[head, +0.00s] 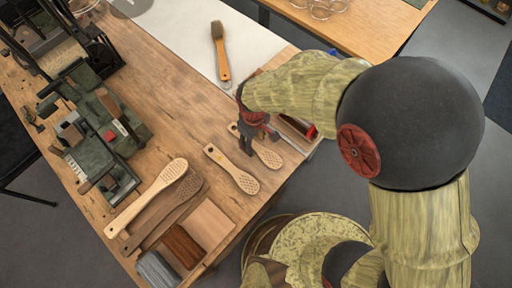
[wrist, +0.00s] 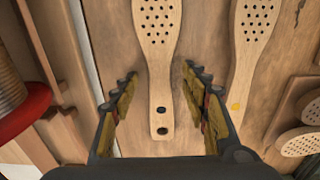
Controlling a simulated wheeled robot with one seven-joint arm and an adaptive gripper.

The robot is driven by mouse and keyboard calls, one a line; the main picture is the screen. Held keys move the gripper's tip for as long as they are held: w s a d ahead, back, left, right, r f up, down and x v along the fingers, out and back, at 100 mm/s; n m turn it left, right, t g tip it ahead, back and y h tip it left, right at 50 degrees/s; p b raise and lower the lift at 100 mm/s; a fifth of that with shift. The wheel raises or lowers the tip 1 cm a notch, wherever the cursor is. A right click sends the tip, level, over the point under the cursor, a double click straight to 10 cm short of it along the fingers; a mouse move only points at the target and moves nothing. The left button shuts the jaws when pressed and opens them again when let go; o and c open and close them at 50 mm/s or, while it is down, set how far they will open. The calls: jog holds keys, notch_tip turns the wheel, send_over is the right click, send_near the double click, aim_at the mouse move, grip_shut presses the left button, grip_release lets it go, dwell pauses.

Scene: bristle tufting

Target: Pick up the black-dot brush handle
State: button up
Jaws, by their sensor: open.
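The black-dot brush handle (wrist: 160,62) is pale wood with a perforated head and two black dots near its narrow end. It lies flat on the bench, and in the head view its perforated head (head: 268,156) shows beside my gripper, with the narrow end partly hidden. My gripper (head: 246,146) is open above it. In the wrist view my gripper (wrist: 160,88) has one finger on each side of the narrow part, with gaps on both sides and nothing held. A similar handle with a yellow dot (wrist: 245,60) lies to the right; it also shows in the head view (head: 232,168).
Longer perforated handles (head: 150,197) in pale and darker wood lie at the front left. Wood blocks (head: 183,246) sit at the near edge. A dark green fixture (head: 100,135) stands left. A finished-looking brush (head: 220,55) lies on the white surface behind. A red-rimmed spool (wrist: 22,112) is close left.

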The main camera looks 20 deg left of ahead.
jog(key=shift+f, duration=0.45)
jog(key=shift+r, duration=0.1)
jog(key=shift+c, duration=1.1)
grip_shut()
